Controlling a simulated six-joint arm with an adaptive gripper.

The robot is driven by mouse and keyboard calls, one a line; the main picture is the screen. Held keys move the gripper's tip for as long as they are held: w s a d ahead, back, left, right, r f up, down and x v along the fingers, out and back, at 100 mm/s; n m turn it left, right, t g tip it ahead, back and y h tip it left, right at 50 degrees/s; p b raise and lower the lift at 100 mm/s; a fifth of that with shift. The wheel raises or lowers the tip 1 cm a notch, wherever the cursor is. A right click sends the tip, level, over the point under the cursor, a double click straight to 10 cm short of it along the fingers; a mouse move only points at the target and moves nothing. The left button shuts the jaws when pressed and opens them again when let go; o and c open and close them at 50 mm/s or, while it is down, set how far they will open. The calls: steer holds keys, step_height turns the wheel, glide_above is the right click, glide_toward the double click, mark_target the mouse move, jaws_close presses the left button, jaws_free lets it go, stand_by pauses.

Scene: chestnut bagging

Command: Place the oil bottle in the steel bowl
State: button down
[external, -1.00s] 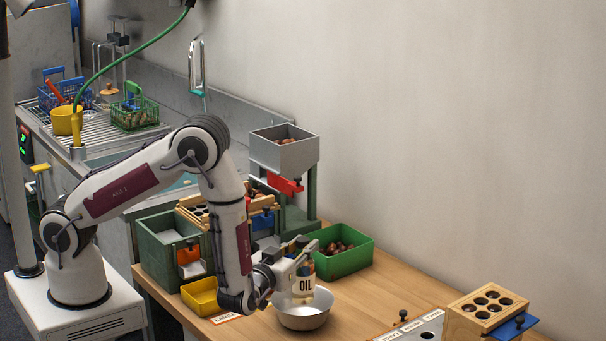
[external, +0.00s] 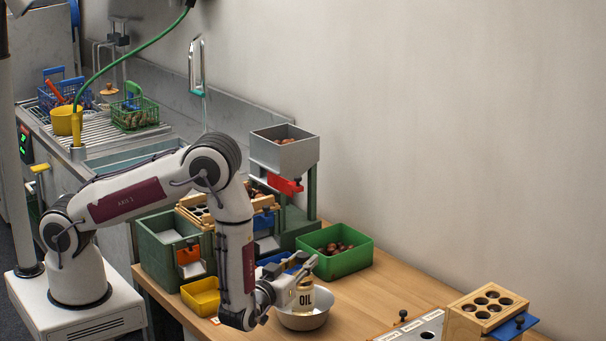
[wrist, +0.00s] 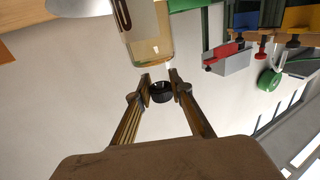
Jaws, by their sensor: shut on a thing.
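The oil bottle (external: 305,299) has a cream OIL label and a golden body. My gripper (external: 304,270) is shut on its top end in the external view. In the wrist view, the bottle (wrist: 148,42) shows its dark cap between the two fingertips (wrist: 160,88) of my gripper. The steel bowl (external: 298,322) stands on the wooden table. In the external view, the bottle's lower part overlaps the bowl's opening, and I cannot tell whether its base touches the bowl. A piece of the bowl (wrist: 80,5) shows at the wrist view's top edge.
A green bin (external: 352,262) of chestnuts stands behind the bowl, to the right. A yellow bin (external: 201,298) is at the left near the table edge. A wooden block with holes (external: 487,306) is at the right. Bare table lies right of the bowl.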

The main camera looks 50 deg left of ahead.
steer(key=shift+f, duration=0.95)
steer(key=c, duration=1.8)
jaws_free()
steer(key=shift+s, duration=0.1)
steer(key=shift+v, duration=5.9)
